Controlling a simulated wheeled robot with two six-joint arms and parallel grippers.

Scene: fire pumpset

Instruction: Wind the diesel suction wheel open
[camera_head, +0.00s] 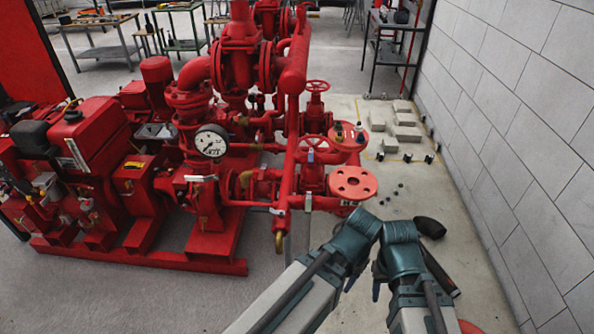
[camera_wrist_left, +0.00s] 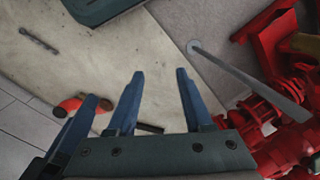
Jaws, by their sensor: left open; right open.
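The red pump set carries several wheels in the head view. A spoked red handwheel (camera_head: 312,150) lies flat in the middle, and a smaller handwheel (camera_head: 317,86) stands behind it. I cannot tell which is the diesel suction wheel. A round red flange (camera_head: 350,182) with bolt holes sits in front, apart from my arms. My right gripper (camera_head: 376,286) is mostly hidden below its teal wrist, to the right of the pump set. My left gripper (camera_wrist_left: 155,95) shows blue fingers spread apart and empty, over the concrete floor. No wheel is between its fingers.
A pressure gauge (camera_head: 211,141) faces me on the pump. Grey blocks (camera_head: 404,132) lie on the pale concrete plinth. A block wall (camera_head: 530,130) bounds the right side. A dark pipe elbow (camera_head: 430,228) lies right of my wrists. A wrench (camera_wrist_left: 38,40) lies on the floor.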

